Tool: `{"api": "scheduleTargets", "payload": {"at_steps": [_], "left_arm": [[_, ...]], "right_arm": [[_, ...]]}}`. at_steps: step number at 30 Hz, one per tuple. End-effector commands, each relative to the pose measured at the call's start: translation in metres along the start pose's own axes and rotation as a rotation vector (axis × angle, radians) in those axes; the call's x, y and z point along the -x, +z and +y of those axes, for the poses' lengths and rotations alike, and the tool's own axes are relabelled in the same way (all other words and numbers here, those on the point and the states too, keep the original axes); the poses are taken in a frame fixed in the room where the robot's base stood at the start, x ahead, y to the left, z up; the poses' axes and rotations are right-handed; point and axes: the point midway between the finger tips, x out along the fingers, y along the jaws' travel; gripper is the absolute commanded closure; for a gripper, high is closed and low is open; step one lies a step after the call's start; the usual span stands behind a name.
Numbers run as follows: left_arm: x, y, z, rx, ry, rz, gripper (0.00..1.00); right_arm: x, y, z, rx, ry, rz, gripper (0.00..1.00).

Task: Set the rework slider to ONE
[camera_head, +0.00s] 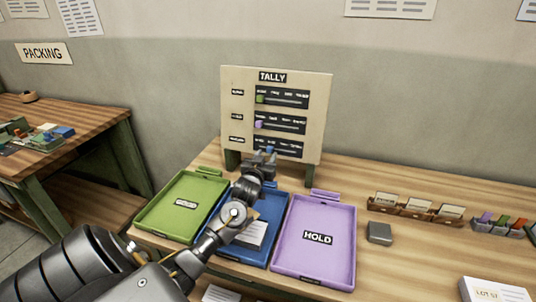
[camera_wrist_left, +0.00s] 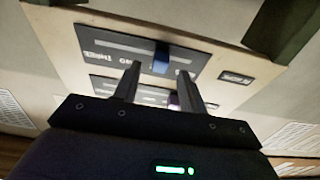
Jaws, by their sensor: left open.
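The tally board (camera_head: 228,110) stands upright at the back of the table, with three slider rows. The bottom row's dark panel (camera_head: 290,152) is the rework row; it also shows upside down in the left wrist view (camera_wrist_left: 110,50). Its blue knob (camera_wrist_left: 161,60) stands a little in from the track's left end as the head view sees it (camera_head: 269,149). My left gripper (camera_head: 265,157) is open at this row, its two fingers (camera_wrist_left: 159,70) on either side of the knob, with gaps visible. Fingers hide some position labels, so I cannot read the knob's setting. My right gripper is out of view.
Green (camera_head: 148,222), blue (camera_head: 283,207) and purple HOLD (camera_head: 345,255) trays lie before the board; papers lie in the blue one. Card holders (camera_head: 415,208) and a grey block (camera_head: 379,233) stand at right. Green (camera_head: 260,99) and purple (camera_head: 258,124) knobs sit above.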

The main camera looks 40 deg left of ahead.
Motion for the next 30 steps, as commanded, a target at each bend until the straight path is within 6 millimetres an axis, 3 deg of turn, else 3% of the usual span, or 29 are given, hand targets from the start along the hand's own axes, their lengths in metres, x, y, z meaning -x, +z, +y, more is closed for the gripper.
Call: {"api": "scheduleTargets", "payload": {"at_steps": [3,9,30], "left_arm": [[0.021,0.002,0.0,0.003,0.0,0.0,0.58],[0.04,0.001,0.0,0.001,0.0,0.0,0.58],[0.042,-0.007,0.0,0.001,-0.001,0.001,0.58]], "right_arm": [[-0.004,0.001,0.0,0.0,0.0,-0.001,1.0],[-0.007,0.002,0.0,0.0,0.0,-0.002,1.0],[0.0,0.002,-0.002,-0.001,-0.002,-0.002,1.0]]}}
